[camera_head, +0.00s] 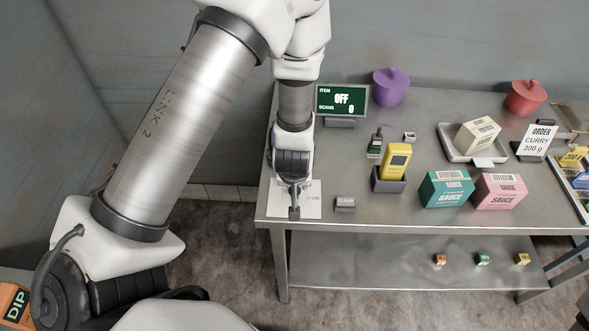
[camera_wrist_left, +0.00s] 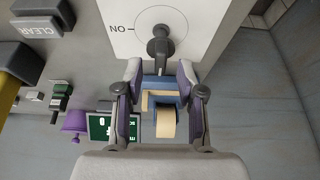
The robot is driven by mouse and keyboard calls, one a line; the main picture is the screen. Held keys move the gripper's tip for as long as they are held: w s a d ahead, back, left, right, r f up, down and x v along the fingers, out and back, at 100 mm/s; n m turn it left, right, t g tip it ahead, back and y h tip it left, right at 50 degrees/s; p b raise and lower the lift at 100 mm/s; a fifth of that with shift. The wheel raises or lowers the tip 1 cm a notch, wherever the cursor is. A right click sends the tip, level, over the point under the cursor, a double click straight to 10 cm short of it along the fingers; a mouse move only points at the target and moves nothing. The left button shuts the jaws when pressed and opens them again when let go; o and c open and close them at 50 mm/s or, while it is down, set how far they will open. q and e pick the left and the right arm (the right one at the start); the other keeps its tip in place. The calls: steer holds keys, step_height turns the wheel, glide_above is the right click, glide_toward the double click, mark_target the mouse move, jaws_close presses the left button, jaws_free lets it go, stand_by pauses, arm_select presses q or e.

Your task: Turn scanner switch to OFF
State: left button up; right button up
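The scanner switch is a dark grey lever knob (camera_head: 295,211) on a white plate (camera_head: 311,211) at the table's front left corner. In the left wrist view, the knob (camera_wrist_left: 160,46) sits in a printed circle beside an ON mark. Its lever points toward my gripper, not at the ON mark. My left gripper (camera_head: 293,184) is over the plate. In the wrist view its two fingers (camera_wrist_left: 160,72) are apart, one on each side of the lever's end; contact is unclear. The scanner display (camera_head: 342,100) reads OFF and 0 scans. My right gripper is out of view.
A grey CLEAR button (camera_head: 345,204) stands just right of the plate. A purple pot (camera_head: 391,88) stands behind. Open floor lies left of the table.

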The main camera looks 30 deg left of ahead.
arm_select(q)
steer(key=v, duration=1)
steer(key=shift+r, duration=0.2)
steer(key=shift+s, duration=0.1)
steer(key=s+f+m+g+h+b, duration=0.1)
steer(key=s+f, duration=0.4)
steer(key=f, duration=0.5)
steer(key=s+d+f+m+g+b, duration=0.1)
steer(key=s+f+m+b, duration=0.2)
steer(key=s+f, duration=0.3)
steer(key=s+f+m+g+h+b, duration=0.1)
steer(key=s+f, duration=0.5)
steer(key=f, duration=0.8)
steer(key=m+b, duration=0.1)
steer(key=b, duration=0.1)
steer(key=shift+d+f+g+h+b, duration=0.3)
steer(key=shift+g, duration=0.1)
steer(key=shift+s, duration=0.1)
